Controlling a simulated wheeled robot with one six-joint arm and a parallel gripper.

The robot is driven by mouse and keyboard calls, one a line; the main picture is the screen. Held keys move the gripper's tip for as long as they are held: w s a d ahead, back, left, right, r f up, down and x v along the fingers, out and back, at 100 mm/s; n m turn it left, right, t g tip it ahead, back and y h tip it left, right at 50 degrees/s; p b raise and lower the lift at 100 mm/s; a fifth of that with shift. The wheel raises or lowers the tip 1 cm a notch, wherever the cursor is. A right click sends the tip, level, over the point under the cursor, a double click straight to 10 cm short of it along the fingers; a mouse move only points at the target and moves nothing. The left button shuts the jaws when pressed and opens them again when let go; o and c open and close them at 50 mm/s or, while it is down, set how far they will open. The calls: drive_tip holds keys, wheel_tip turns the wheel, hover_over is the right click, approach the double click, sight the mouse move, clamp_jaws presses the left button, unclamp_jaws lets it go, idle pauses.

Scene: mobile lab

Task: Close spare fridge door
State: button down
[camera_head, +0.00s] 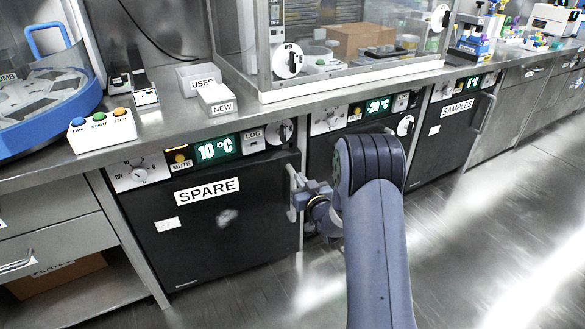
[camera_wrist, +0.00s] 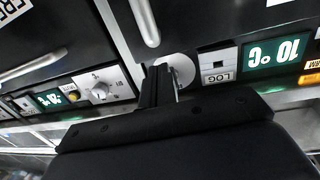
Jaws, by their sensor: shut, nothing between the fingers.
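The spare fridge door (camera_head: 250,235) is a black panel labelled SPARE, under the counter at left in the head view. It looks flush or nearly flush with its frame; a small gap cannot be ruled out. Its pale vertical handle (camera_head: 292,196) is at the door's right edge and also shows at the top of the wrist view (camera_wrist: 145,22). My gripper (camera_head: 303,197) is right beside the handle; contact cannot be told. In the wrist view my gripper (camera_wrist: 165,82) has its dark fingers together, empty, with the handle's end just beyond them.
Above the door is a control panel with a 10 °C display (camera_head: 216,150) and a knob (camera_head: 280,132). To the right are a neighbouring fridge with its own display (camera_head: 378,106) and a SAMPLES fridge (camera_head: 450,135). The floor (camera_head: 480,240) at right is clear.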

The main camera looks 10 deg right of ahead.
sight(287, 161)
drive_tip(key=b+x, duration=0.1)
drive_tip(key=x, duration=0.6)
drive_tip(key=shift+w+a, duration=0.1)
drive_tip(key=shift+w, duration=0.3)
